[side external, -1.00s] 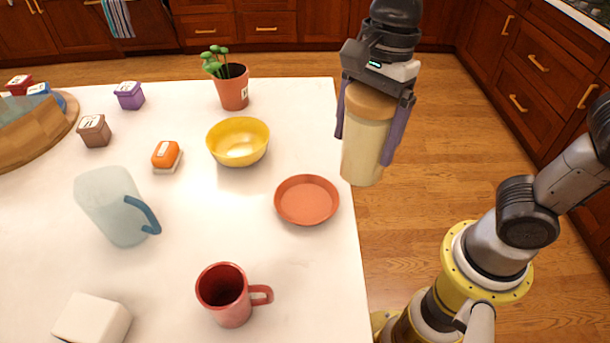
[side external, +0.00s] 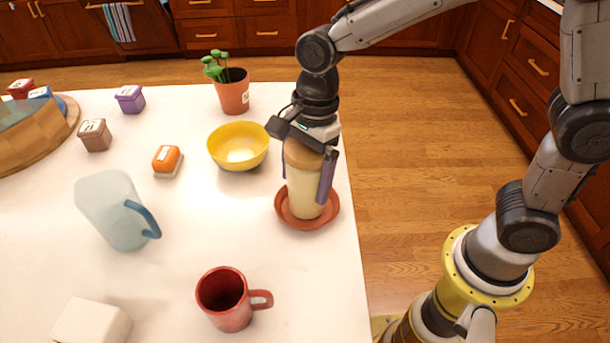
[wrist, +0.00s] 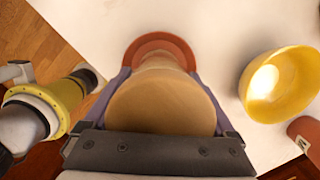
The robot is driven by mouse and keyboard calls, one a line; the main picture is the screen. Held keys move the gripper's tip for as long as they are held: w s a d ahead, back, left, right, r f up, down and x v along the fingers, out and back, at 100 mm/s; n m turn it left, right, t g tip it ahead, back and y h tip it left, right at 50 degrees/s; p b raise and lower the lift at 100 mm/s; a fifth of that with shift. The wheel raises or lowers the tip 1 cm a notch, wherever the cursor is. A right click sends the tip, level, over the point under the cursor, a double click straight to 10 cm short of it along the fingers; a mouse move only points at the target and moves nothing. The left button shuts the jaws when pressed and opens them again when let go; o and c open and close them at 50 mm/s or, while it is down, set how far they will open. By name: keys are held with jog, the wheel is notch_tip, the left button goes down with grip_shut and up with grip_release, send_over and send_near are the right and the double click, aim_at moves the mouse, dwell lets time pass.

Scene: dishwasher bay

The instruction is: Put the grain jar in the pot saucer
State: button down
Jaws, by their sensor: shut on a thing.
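The grain jar (side external: 306,190) is a tall cream jar with a tan lid. It is upright, and in the side view its base appears within the rim of the pot saucer (side external: 332,213); I cannot tell whether it touches the saucer floor. My gripper (side external: 308,174) is shut on the jar from above, one finger on each side. In the wrist view the jar's lid (wrist: 160,105) fills the middle between the fingers, with the terracotta saucer (wrist: 150,41) showing beyond it. The lid hides much of the jar's body and base there.
A yellow bowl (side external: 238,147) stands close behind and left of the saucer. A potted plant (side external: 233,94) is further back. A red mug (side external: 230,300) is in front, and a pale blue pitcher (side external: 112,212) is at left. The table's right edge is close to the saucer.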

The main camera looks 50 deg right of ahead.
jog(key=shift+f, duration=0.2)
grip_release()
jog(key=r, duration=0.4)
jog(key=d+r, duration=0.1)
jog(key=r, duration=0.3)
jog(key=d+r, duration=0.1)
jog(key=r, duration=0.3)
jog(key=shift+r, duration=0.1)
jog(key=s+d+f+n+t+h, duration=0.1)
jog(key=s+d+f+n+t, duration=0.2)
jog(key=s+d+n, duration=1.1)
jog(key=shift+s+d+n+t+h, duration=0.4)
jog(key=shift+s+n+t, duration=0.3)
jog(key=shift+n+t, duration=0.95)
jog(key=shift+f+n+g, duration=0.1)
jog(key=shift+n+g, duration=0.25)
